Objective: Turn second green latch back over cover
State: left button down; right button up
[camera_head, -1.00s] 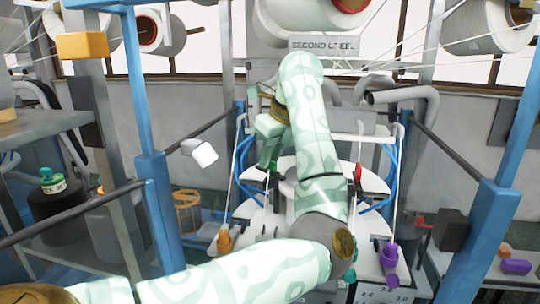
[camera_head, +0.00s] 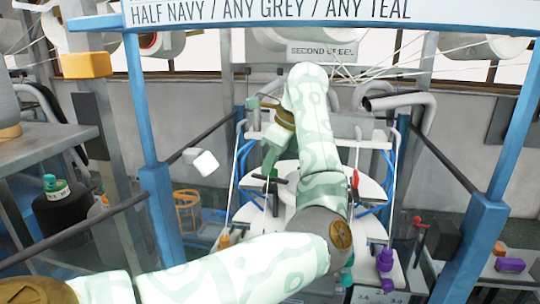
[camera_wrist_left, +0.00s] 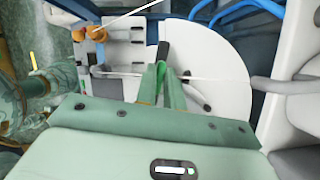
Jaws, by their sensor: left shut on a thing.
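My left gripper (camera_head: 269,168) is in the middle of the head view, at the left part of a white round plate (camera_head: 292,190). In the left wrist view its fingers (camera_wrist_left: 161,72) are shut on a narrow bright green piece, the green latch (camera_wrist_left: 160,76). The fingers hide most of the latch. A black handle-like part (camera_wrist_left: 163,51) shows just beyond the fingertips, over the white plate (camera_wrist_left: 222,65). I cannot tell which white part is the cover. My right gripper is not in view.
A red-topped part (camera_head: 355,179) stands on the plate's right. A purple part (camera_head: 386,259) and an orange part (camera_head: 224,241) stand in front. Blue posts (camera_head: 160,205) and dark rails flank the machine. Thin yarns cross overhead.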

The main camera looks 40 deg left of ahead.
pick_arm(q)
jog(key=shift+n+g+h+p, duration=0.3)
jog(key=shift+n+p, duration=0.55)
jog(key=shift+n, duration=0.25)
jog(key=c, duration=1.5)
grip_release()
jog(key=shift+w, duration=0.1)
